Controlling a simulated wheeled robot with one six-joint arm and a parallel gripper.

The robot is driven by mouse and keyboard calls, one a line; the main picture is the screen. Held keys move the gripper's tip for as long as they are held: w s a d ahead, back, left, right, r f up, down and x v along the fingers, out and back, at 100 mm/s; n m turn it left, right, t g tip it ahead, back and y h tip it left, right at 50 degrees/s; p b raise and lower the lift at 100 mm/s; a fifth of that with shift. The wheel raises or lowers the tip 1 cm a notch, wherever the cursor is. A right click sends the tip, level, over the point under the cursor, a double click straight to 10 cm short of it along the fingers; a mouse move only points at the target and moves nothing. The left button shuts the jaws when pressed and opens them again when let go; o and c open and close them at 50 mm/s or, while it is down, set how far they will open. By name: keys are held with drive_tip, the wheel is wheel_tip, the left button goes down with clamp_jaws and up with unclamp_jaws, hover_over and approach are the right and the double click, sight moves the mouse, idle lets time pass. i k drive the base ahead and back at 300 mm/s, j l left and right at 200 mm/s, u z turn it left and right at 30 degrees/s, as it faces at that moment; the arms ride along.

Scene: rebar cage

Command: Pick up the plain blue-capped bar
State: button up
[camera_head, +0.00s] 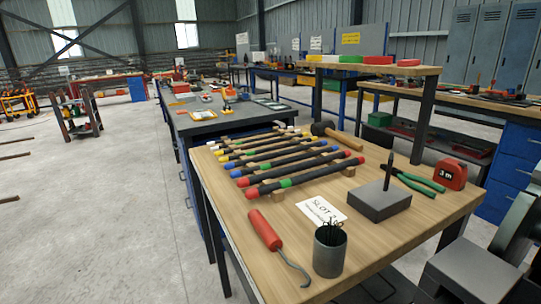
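A dark bar with blue caps at both ends (285,161) lies on the wooden bench top, in a row of several similar bars. The nearest bar has red caps and a green band (285,183). The bars lie close side by side across wooden supports (348,171). My gripper's fingers do not show in this view.
On the bench (365,228) are a red-handled hook tool (265,231), a cup (329,251) of wires, a grey block with an upright pin (380,201), green pliers (415,180), a red tape measure (450,174) and a mallet (335,136). A raised shelf (380,68) stands behind. Open floor lies left.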

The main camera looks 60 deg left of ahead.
sight(229, 167)
drive_tip(key=u, duration=1.55)
drive_tip(key=i+j+z, duration=0.1)
drive_tip(key=i+j, duration=0.15)
drive_tip(key=i+j+z, duration=0.1)
drive_tip(key=i+j, duration=0.15)
drive_tip(key=j, duration=0.2)
drive_tip(key=i+j+z, duration=0.1)
drive_tip(key=i+j, duration=0.15)
drive_tip(key=j, duration=0.15)
drive_tip(key=i+j+z, duration=0.1)
drive_tip(key=j, duration=0.3)
drive_tip(key=i+j+z, duration=0.1)
drive_tip(key=i+j, duration=0.2)
drive_tip(key=j, duration=0.15)
